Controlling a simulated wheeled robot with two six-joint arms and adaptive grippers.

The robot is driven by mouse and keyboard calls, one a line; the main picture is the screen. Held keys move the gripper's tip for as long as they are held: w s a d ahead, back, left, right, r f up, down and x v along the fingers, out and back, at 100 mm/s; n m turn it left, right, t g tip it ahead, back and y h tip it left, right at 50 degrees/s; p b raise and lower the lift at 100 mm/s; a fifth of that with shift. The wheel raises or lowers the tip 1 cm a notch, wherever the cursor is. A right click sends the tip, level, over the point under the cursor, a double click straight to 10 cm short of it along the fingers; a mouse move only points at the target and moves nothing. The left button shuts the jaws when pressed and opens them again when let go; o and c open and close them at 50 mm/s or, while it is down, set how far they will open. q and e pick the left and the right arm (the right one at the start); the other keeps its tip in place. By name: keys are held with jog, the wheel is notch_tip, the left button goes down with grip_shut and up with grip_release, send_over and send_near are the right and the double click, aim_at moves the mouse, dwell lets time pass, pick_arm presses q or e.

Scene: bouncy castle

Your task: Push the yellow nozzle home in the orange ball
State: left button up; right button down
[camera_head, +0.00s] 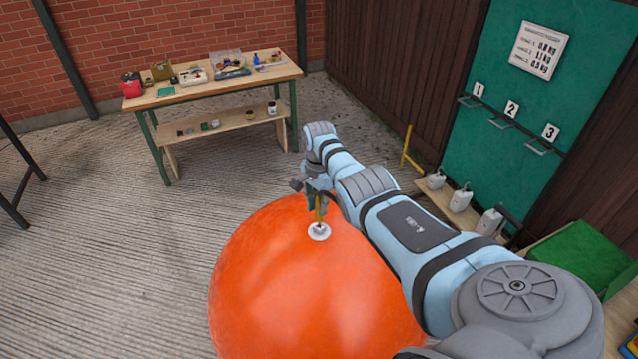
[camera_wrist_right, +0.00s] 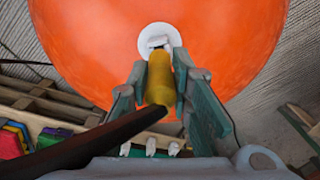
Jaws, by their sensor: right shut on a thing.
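The large orange ball (camera_head: 290,290) stands on the floor in front of me, with a round white valve (camera_head: 320,232) on its upper side. My right gripper (camera_head: 318,198) is just above the valve, shut on the yellow nozzle (camera_head: 319,213). In the right wrist view the yellow nozzle (camera_wrist_right: 161,78) lies between the two fingers, and its far end meets the white valve (camera_wrist_right: 158,38). How deep its tip sits in the valve is hidden. A dark hose (camera_wrist_right: 90,143) runs from the nozzle's near end toward the lower left. My left gripper is not in view.
A wooden workbench (camera_head: 215,84) with tools and boxes stands at the back left. A green board (camera_head: 540,90) with numbered hooks is at the right, above several pale weights (camera_head: 460,199). A green crate (camera_head: 580,254) is at the far right. The floor left of the ball is clear.

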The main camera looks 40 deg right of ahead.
aim_at(319, 219)
jog(key=shift+f, duration=0.2)
jog(key=shift+f+b, duration=1.35)
jog(key=shift+f, duration=0.05)
jog(key=c, duration=1.9)
grip_release()
jog(key=o, duration=0.5)
jog(key=shift+o, duration=0.2)
jog(key=shift+r, duration=0.25)
notch_tip(319, 219, up, 12)
jog(key=shift+f, duration=0.2)
